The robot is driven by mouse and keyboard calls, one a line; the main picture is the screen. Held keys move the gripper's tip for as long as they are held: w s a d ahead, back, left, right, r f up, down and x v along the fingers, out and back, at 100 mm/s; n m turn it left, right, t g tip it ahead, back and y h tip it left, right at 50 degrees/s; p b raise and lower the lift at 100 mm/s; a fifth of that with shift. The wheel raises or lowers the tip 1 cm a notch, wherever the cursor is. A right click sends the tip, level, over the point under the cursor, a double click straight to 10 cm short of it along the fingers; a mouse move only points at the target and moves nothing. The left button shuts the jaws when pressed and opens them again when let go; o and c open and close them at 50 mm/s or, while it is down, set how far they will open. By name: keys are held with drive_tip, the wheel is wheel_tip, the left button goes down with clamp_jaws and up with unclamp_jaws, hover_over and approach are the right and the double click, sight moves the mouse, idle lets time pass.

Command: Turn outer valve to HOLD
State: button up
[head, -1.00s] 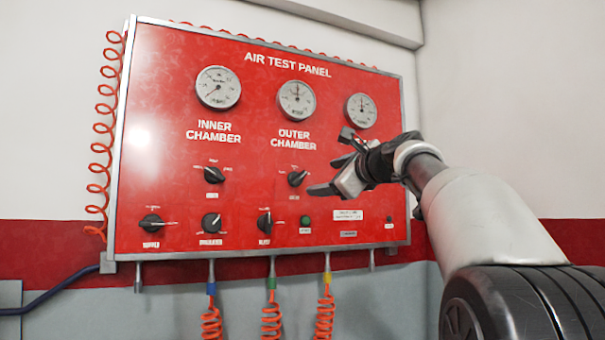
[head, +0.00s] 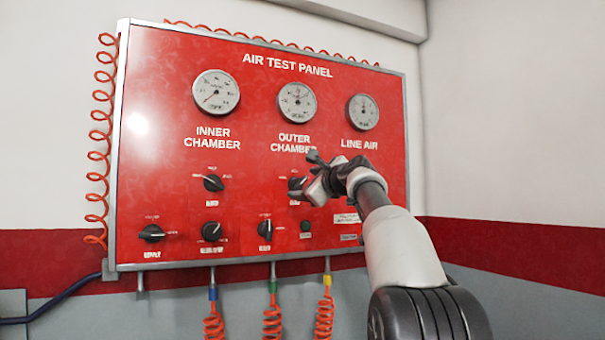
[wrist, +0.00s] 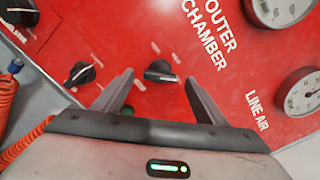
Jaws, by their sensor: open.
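The outer valve is a black knob (head: 296,183) under the OUTER CHAMBER lettering on the red air test panel (head: 262,110). My gripper (head: 310,190) is right in front of it and hides its right side in the head view. In the wrist view the knob (wrist: 160,72) shows between my two open fingers (wrist: 160,85), a little beyond their tips. The fingers stand apart on either side with nothing between them, and I see no contact. The small position labels around the knob are too blurred to read, so its setting cannot be told.
The inner chamber knob (head: 213,183) is to the left. Several other knobs, including a lower one (head: 265,229), and a green button (head: 306,226) sit below. Gauges line the top. Orange coiled hoses (head: 273,318) hang under the panel.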

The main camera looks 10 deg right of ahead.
sight(298, 184)
drive_tip(key=shift+w+a+p, duration=0.2)
drive_tip(key=shift+w+p, duration=0.35)
drive_tip(key=shift+w, duration=0.65)
drive_tip(key=c, duration=1.1)
drive_tip(key=shift+o, duration=0.2)
drive_tip(key=shift+n, duration=0.5)
drive_tip(key=n, duration=0.3)
drive_tip(key=shift+n, duration=0.3)
drive_tip(key=shift+f+n, duration=0.1)
drive_tip(key=shift+n, duration=1.9)
